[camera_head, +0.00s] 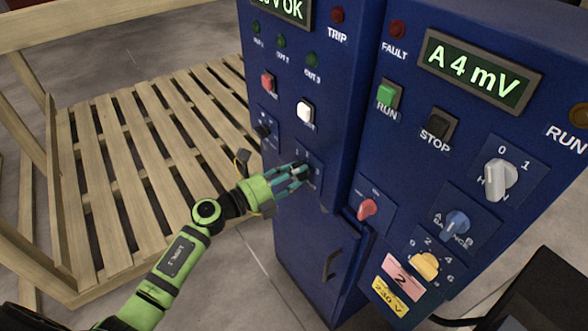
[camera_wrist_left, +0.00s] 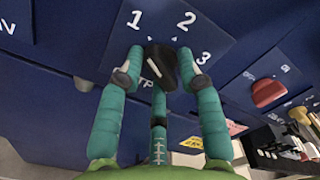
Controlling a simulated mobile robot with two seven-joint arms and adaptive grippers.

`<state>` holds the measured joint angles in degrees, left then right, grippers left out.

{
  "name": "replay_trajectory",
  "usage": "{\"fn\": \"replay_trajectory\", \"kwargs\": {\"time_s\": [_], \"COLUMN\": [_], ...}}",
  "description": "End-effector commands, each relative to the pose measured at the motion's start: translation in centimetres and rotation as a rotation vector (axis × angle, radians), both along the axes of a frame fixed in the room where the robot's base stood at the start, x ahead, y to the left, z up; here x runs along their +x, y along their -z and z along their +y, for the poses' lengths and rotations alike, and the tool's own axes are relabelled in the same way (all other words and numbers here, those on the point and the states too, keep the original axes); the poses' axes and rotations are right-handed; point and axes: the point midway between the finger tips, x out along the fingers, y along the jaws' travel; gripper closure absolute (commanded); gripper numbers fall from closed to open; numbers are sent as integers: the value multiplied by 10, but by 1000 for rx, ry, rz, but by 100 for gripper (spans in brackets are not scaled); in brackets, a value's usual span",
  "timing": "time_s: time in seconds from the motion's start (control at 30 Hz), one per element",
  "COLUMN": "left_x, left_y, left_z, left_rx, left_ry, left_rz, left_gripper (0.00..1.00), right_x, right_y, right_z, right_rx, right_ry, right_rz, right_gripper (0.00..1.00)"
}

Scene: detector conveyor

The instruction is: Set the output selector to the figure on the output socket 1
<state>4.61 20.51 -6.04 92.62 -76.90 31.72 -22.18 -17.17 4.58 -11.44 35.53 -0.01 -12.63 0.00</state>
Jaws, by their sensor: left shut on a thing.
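The output selector is a black knob (camera_wrist_left: 161,68) with a white pointer line, on a blue plate (camera_head: 313,163) on the left cabinet's front. In the left wrist view its plate (camera_wrist_left: 222,50) shows the figures 1, 2 and 3; the caption below is mostly covered, only "TP" showing. The white line leans up and left, towards the 1. My left gripper (camera_head: 302,171) is shut on the knob, its teal fingers around it in the left wrist view (camera_wrist_left: 160,65). I cannot make out output socket 1 or its figure. My right gripper is not in view.
A red switch (camera_head: 367,209) sits right of the selector, a white button (camera_head: 305,111) above. The right cabinet carries more knobs, buttons and a display (camera_head: 478,72) reading "A 4 mV". A wooden pallet (camera_head: 150,150) lies left. Bare floor shows beneath my left arm.

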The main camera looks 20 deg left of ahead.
Motion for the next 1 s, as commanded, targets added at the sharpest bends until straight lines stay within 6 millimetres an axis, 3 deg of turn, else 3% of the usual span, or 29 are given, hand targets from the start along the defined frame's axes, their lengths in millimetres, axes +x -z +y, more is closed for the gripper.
{"fn": "replay_trajectory", "kwargs": {"time_s": [0.6, 0.63, 1.0], "left_x": [0, 0, -3], "left_y": [5, 5, 3], "left_z": [4, 4, 4], "left_rx": [-29, -29, -29], "left_ry": [-10, -10, -4], "left_rz": [33, 33, 29], "left_gripper": [97, 52, 52], "right_x": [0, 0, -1], "right_y": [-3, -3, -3], "right_z": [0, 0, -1], "right_rx": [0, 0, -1], "right_ry": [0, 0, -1], "right_rz": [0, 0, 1], "right_gripper": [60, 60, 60]}}
